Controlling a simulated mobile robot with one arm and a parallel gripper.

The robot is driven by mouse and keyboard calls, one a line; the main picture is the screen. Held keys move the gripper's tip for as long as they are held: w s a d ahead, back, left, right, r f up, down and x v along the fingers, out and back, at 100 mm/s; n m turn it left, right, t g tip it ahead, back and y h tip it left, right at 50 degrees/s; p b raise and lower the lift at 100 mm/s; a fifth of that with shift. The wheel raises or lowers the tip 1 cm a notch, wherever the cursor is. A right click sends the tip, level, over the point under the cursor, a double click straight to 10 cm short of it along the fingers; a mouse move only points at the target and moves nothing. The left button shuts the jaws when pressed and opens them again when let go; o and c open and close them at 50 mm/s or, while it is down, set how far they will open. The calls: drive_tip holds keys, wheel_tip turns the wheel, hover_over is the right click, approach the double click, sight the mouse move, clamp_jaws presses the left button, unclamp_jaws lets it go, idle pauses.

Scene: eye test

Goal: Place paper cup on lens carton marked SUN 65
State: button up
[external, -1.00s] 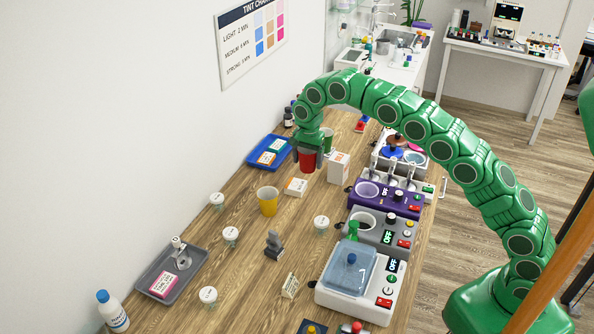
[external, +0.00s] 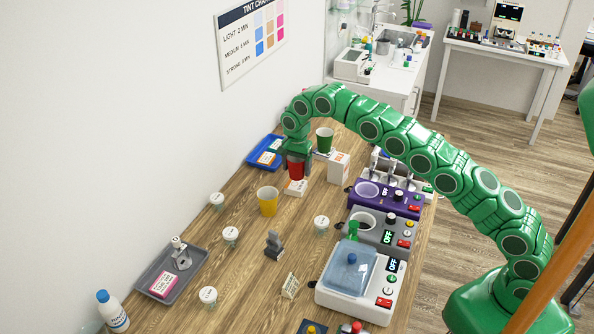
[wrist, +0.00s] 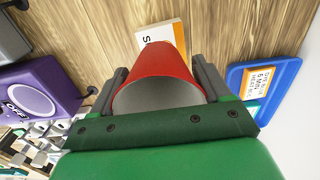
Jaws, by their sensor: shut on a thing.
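My gripper (external: 297,158) is shut on a red paper cup (external: 296,171), which is upright. In the wrist view the cup (wrist: 160,72) sits between the two fingers (wrist: 160,92). A low white carton with an orange edge (external: 295,188) lies on the table just below the cup in the external view. In the wrist view this carton (wrist: 151,38) shows past the cup, with an "S" at the start of its print; the cup hides the rest. I cannot tell whether the cup touches it.
A green cup (external: 324,139) stands behind on a pale flat thing. An upright white carton (external: 339,168) stands to the right, a blue tray (external: 253,161) with cartons to the left. A purple machine (external: 385,200) is at the right.

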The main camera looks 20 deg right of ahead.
sight(296, 174)
drive_tip(key=shift+w+a+f, duration=0.15)
drive_tip(key=shift+w+f, duration=0.1)
drive_tip(key=shift+f, duration=1.55)
drive_tip(key=shift+f, duration=0.1)
drive_tip(key=o, duration=1)
drive_tip(key=shift+c, duration=0.2)
drive_tip(key=shift+r, duration=3.8)
